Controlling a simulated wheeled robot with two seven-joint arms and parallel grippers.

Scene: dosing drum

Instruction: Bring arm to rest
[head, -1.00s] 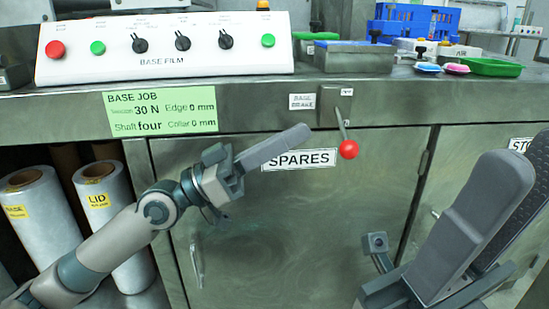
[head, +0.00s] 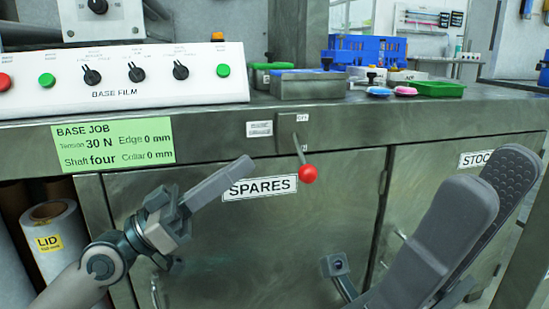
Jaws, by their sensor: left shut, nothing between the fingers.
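My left gripper (head: 222,184) is in front of the metal cabinet door labelled SPARES (head: 260,187). Its fingers are together and hold nothing. A lever with a red ball knob (head: 308,174) hangs from the counter's front edge, to the right of the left fingertips and apart from them in the picture. My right gripper (head: 500,185) is large and close to the camera at the lower right. Its two fingers stand apart with a gap between them, and I see nothing held there.
The BASE FILM control panel (head: 125,80) stands on the counter (head: 420,131), above a green BASE JOB card (head: 113,144). A blue crate (head: 366,50), a green tray (head: 437,89) and small pink and blue items sit at the back right. A LID film roll (head: 62,240) stands lower left.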

